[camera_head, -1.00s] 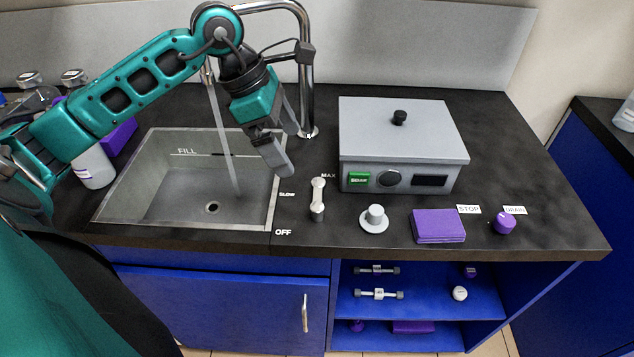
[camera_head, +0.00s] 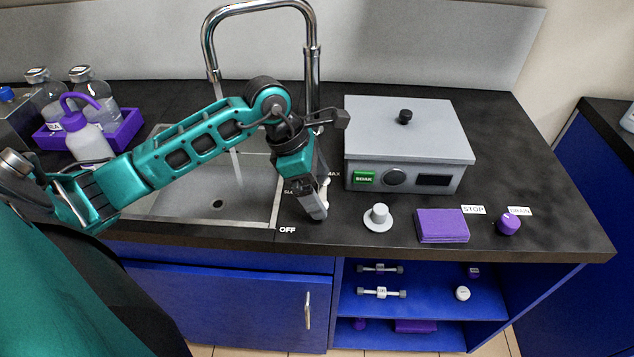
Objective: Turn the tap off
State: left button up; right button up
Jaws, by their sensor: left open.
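The chrome tap (camera_head: 312,70) arches over the grey sink (camera_head: 185,205) from behind. A thin stream of water (camera_head: 236,167) runs from its spout into the sink. The pale tap lever (camera_head: 325,186) stands on the counter right of the sink, beside the MAX and OFF labels; it is mostly hidden behind my left gripper. My left gripper (camera_head: 316,212) is open and points down at the lever, with its fingers low near the counter. I cannot tell whether they touch the lever or are around it. My right gripper is not in view.
A grey box with a black knob (camera_head: 405,117) stands right of the lever. A white round knob (camera_head: 378,217), a purple cloth (camera_head: 442,226) and a purple knob (camera_head: 508,224) are along the front. Bottles in a purple tray (camera_head: 127,130) stand at the left.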

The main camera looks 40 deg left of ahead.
pick_arm(q)
jog(key=c, duration=1.3)
